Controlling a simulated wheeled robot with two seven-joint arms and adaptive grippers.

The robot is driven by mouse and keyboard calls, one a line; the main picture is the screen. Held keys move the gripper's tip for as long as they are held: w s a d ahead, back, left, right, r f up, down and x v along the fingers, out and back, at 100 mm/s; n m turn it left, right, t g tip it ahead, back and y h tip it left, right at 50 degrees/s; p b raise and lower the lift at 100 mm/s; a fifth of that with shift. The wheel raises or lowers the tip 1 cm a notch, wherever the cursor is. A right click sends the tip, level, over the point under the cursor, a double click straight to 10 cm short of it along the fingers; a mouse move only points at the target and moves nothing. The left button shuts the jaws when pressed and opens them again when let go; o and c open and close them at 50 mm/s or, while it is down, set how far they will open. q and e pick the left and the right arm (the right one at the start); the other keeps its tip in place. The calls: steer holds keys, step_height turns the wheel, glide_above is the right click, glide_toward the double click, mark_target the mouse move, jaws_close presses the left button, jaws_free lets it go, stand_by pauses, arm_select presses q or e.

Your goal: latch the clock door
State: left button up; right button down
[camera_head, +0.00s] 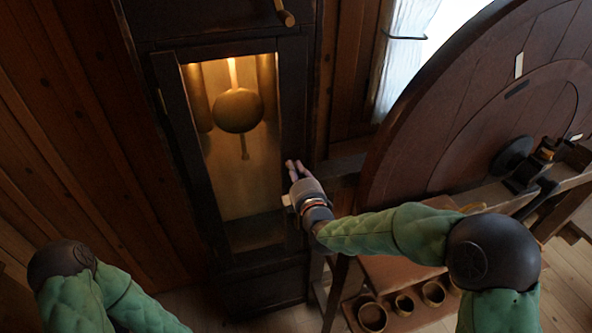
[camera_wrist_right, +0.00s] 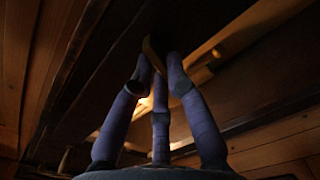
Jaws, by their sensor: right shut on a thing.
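The clock is a tall dark wooden case, and its door (camera_head: 293,110) has a glass pane with a brass pendulum (camera_head: 238,110) behind it. The door looks flush or nearly so with the case; I cannot tell if a thin gap is there. My right gripper (camera_head: 293,166) is at the right edge of the door, with its fingers pointing up and towards the case. In the right wrist view, its purple fingers (camera_wrist_right: 158,70) are shut around a small brass-coloured piece (camera_wrist_right: 152,52), seemingly the latch, whose lower part they hide. My left gripper is out of view.
A brass peg (camera_head: 285,17) juts from the case above the door. A large dark round wooden wheel (camera_head: 420,130) stands close on the right. Below it, a low shelf holds several round brass-rimmed pieces (camera_head: 372,316). A plank wall (camera_head: 90,110) lies left of the clock.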

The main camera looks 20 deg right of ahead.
steer(key=shift+a+f+n, duration=0.1)
steer(key=shift+n, duration=1.5)
steer(key=c, duration=1.2)
jaws_free()
step_height(320, 180, up, 10)
steer(key=shift+f, duration=0.1)
steer(key=shift+r, duration=0.2)
steer(key=shift+f, duration=0.1)
